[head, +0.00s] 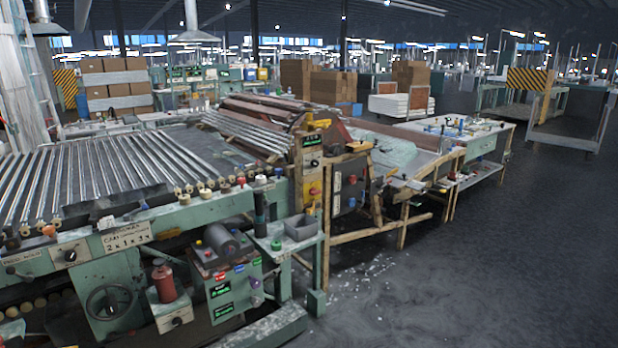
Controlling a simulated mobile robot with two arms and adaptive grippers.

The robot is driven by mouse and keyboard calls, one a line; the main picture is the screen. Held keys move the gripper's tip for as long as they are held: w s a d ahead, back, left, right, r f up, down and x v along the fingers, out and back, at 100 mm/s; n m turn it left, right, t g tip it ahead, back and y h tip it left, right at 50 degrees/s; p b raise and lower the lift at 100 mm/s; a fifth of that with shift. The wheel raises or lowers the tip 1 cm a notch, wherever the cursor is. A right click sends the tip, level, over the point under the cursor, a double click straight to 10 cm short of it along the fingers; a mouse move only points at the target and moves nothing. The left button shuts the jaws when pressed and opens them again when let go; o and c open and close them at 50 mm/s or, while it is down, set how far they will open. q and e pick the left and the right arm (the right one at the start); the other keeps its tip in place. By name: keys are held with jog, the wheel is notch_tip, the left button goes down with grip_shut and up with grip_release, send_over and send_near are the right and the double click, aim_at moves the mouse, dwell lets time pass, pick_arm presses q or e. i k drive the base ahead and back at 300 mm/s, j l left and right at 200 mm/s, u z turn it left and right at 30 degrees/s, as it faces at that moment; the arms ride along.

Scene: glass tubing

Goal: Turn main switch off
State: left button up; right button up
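No label that reads as a main switch can be made out. A yellow panel with a small red part (314,191) is on the upright end of the glass-tubing machine (130,165), below a green display (312,141). It may be the main switch, but its position is too small to tell. A green control box (232,285) with several coloured buttons and displays stands lower, at the machine's front. A grey box with red and blue knobs (350,187) is right of the yellow panel. Neither of my grippers is in view.
A small green stand with a grey bin (300,227) juts out in front of the machine. Wooden-legged benches (405,185) run to the right. White bits (370,280) litter the floor. The dark floor at the right (500,270) is open. Stacked cartons (110,75) stand behind.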

aim_at(313, 191)
jog(key=i+l+u, duration=0.1)
jog(key=i, duration=0.35)
jog(key=i+l+u, duration=0.1)
jog(key=i, duration=0.3)
jog(key=i+l, duration=0.15)
jog(key=i, duration=0.3)
jog(key=i+l+u, duration=0.15)
jog(key=i, duration=0.25)
